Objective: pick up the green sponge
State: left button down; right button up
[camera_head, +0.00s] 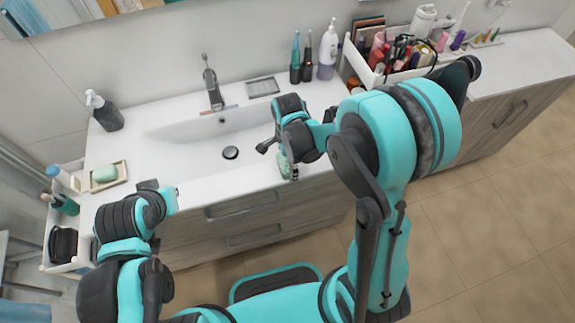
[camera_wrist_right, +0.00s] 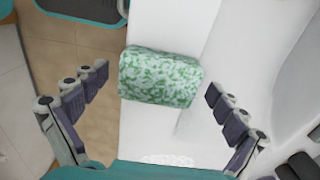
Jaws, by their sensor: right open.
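The green sponge (camera_wrist_right: 160,77), speckled green and white, lies between my open right fingers (camera_wrist_right: 157,84) in the right wrist view. It lies by the counter's front edge, and one end appears to reach past that edge. The fingers stand apart on both sides of it, with gaps left and right. In the head view the sponge (camera_head: 284,166) is partly hidden below my right gripper (camera_head: 276,150), in front of the basin. My left gripper (camera_head: 168,198) is at the counter's left front; its fingers are not clear.
The sink basin (camera_head: 200,142) with its faucet (camera_head: 212,88) lies behind. A soap dish (camera_head: 121,168) holds a pale green bar. A soap pump (camera_head: 106,115), dark bottles (camera_head: 295,68) and a crowded cosmetics box (camera_head: 352,68) stand around. The right counter is mostly clear.

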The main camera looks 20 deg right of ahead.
jog(key=c, duration=1.2)
jog(key=shift+c, duration=0.3)
jog(key=shift+r+p, duration=0.3)
jog(key=shift+r, duration=0.3)
notch_tip(320, 180, up, 3)
jog(key=shift+p, duration=0.55)
jog(key=s+d+r+p, duration=0.2)
jog(key=s+d+r, duration=0.4)
jog(key=s+d, duration=0.2)
jog(key=shift+s+r+p, duration=0.35)
jog(key=shift+s+r, duration=0.05)
